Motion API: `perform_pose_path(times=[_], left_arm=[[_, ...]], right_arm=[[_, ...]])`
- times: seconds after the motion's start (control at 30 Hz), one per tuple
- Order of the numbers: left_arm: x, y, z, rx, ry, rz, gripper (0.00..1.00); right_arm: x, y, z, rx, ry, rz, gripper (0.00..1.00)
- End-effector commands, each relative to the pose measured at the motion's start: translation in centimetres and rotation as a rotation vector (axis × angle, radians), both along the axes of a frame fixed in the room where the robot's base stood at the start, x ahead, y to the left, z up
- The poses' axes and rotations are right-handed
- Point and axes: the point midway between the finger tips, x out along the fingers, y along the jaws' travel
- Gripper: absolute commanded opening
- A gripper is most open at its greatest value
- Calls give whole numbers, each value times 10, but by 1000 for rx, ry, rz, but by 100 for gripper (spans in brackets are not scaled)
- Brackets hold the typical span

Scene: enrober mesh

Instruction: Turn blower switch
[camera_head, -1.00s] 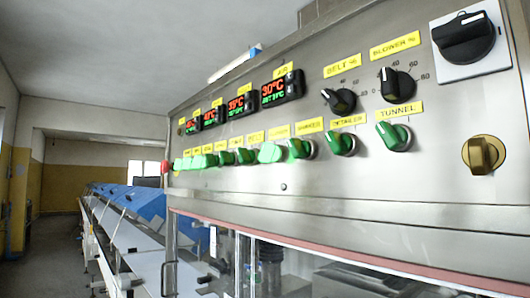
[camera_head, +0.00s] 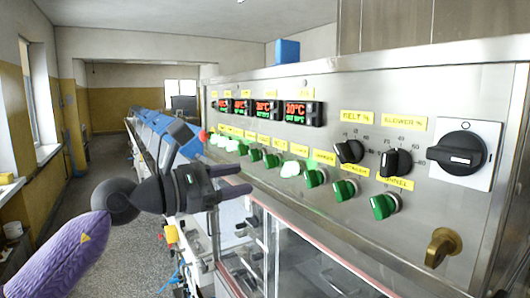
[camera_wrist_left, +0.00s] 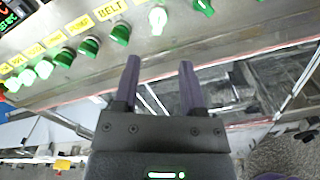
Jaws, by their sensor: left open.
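The blower switch (camera_head: 396,162) is a black knob with a white pointer line, under the yellow "BLOWER %" label (camera_head: 404,121) on the right part of the steel panel. My left gripper (camera_head: 243,180) is open and empty in the head view, in front of the panel's lower left part and well to the left of the blower knob. In the left wrist view its two fingers (camera_wrist_left: 160,80) stand apart below a row of green knobs. The blower knob does not show in that view. My right gripper is not in view.
A black belt knob (camera_head: 348,151) sits left of the blower knob. Several green knobs line the panel below. A large black rotary switch (camera_head: 461,153) and a brass knob (camera_head: 442,247) are at the right. Glass doors (camera_head: 300,258) are underneath. Open floor lies at left.

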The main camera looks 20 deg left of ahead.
Motion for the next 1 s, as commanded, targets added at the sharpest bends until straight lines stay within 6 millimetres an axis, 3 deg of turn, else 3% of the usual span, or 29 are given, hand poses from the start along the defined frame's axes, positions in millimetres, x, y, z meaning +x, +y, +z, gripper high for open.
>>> perform_pose_path(times=[0.07,0.3,0.43,0.83,0.87,1.0], left_arm=[[3,-5,8,35,-18,2,53],[48,-40,9,26,-17,1,53],[65,-53,6,25,-15,2,53],[76,-61,2,28,-15,3,53],[76,-61,2,27,-14,3,51],[76,-61,2,27,-14,3,21]], right_arm=[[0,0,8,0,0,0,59],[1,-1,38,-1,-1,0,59],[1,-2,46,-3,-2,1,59],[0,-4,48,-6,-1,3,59],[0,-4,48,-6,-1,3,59],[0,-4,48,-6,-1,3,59]])
